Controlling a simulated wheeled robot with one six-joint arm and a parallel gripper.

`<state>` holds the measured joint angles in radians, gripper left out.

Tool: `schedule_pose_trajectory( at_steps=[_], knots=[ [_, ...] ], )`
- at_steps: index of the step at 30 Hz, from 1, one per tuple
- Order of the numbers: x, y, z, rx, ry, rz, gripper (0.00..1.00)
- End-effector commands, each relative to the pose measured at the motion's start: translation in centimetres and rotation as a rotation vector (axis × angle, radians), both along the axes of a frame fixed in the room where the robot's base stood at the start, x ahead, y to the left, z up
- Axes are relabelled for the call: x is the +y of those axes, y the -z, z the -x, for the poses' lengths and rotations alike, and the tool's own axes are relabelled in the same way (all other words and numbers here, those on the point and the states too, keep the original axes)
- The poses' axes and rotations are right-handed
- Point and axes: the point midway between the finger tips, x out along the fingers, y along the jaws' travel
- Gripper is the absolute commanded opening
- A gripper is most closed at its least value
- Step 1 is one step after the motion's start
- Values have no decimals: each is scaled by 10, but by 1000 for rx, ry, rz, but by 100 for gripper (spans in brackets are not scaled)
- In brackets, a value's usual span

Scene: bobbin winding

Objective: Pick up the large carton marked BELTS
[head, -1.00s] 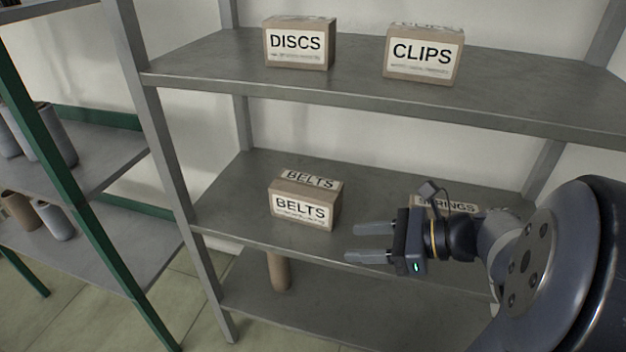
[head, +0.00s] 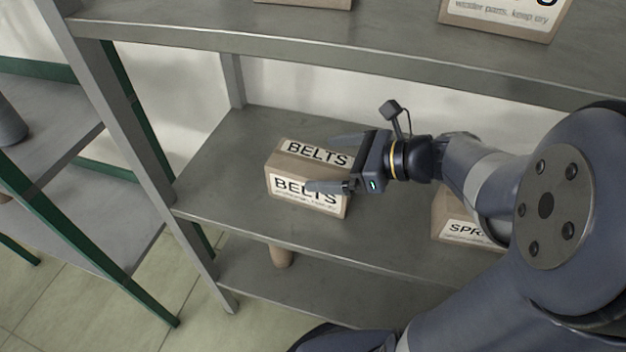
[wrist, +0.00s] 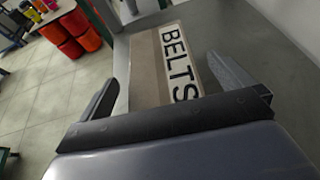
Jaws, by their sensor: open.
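The carton marked BELTS (head: 290,168) is a brown box with white labels on its top and front. It sits upright on the middle grey shelf (head: 225,190) in the head view. My gripper (head: 328,164) is open, with one finger in front of the carton's front label and the other towards its back. In the wrist view the carton (wrist: 147,72) lies between the two open fingers of my gripper (wrist: 180,85), its top label showing. I cannot tell whether a finger touches it.
A carton marked SPR (head: 462,228), partly hidden by my arm, stands to the right on the same shelf. The upper shelf (head: 300,35) with cartons hangs above. A grey post (head: 130,130) stands at the left. Red containers (wrist: 75,35) show far off in the wrist view.

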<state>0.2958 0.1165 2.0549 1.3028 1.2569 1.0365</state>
Motion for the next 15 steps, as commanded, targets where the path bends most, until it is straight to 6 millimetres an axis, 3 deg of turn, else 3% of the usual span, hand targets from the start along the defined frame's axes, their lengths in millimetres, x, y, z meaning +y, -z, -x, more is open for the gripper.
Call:
schedule_pose_trajectory(
  at_steps=[5, 13, 15],
  knots=[
    [13, 7, -6, 1, -1, 1, 100],
    [14, 6, -7, 1, 0, 0, 100],
    [14, 6, -6, 1, 0, 0, 95]
  ],
)
